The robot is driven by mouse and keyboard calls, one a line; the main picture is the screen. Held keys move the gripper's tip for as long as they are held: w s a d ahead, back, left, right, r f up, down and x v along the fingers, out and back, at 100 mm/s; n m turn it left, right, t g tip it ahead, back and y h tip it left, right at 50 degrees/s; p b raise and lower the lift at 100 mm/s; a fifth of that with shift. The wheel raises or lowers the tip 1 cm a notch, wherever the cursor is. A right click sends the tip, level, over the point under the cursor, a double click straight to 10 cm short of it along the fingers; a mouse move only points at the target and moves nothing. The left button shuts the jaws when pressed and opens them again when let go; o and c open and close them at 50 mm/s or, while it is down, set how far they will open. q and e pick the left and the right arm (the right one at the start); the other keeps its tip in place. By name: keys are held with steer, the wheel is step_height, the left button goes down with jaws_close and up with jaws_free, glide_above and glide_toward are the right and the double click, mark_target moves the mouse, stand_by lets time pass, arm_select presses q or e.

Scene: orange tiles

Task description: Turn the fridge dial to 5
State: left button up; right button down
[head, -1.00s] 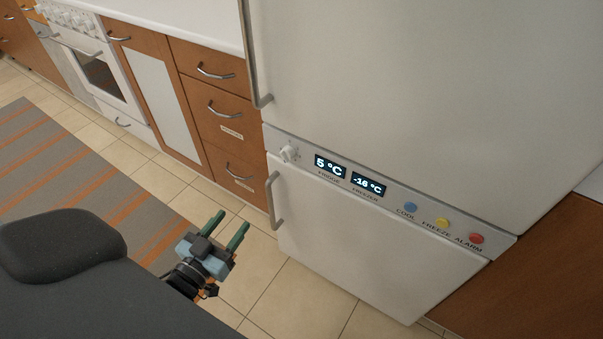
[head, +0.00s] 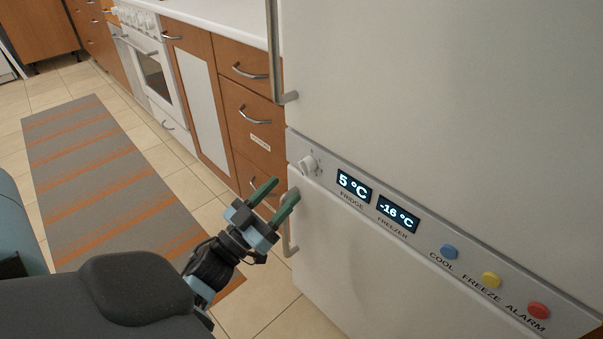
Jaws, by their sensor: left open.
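The white fridge dial (head: 308,165) sits at the left end of the grey control panel. The fridge display (head: 353,186) beside it reads 5 °C, and the freezer display (head: 398,213) reads -16 °C. My left gripper (head: 276,194) is open and empty, its two green fingers pointing up and right toward the panel. In the picture it is just below and left of the dial, apart from it. One finger overlaps the top of the lower door handle; I cannot tell whether they touch. My right gripper is not in view.
The lower door handle (head: 288,233) and upper door handle (head: 277,60) stick out from the fridge (head: 430,90). Blue, yellow and red buttons (head: 490,280) line the panel's right. Wooden drawers (head: 248,108) stand left. A striped rug (head: 100,170) lies on open tiled floor.

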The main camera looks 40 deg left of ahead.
mark_target(306, 166)
arm_select(q)
steer(key=x, duration=0.6)
steer(key=shift+w, duration=0.35)
steer(key=c, duration=1)
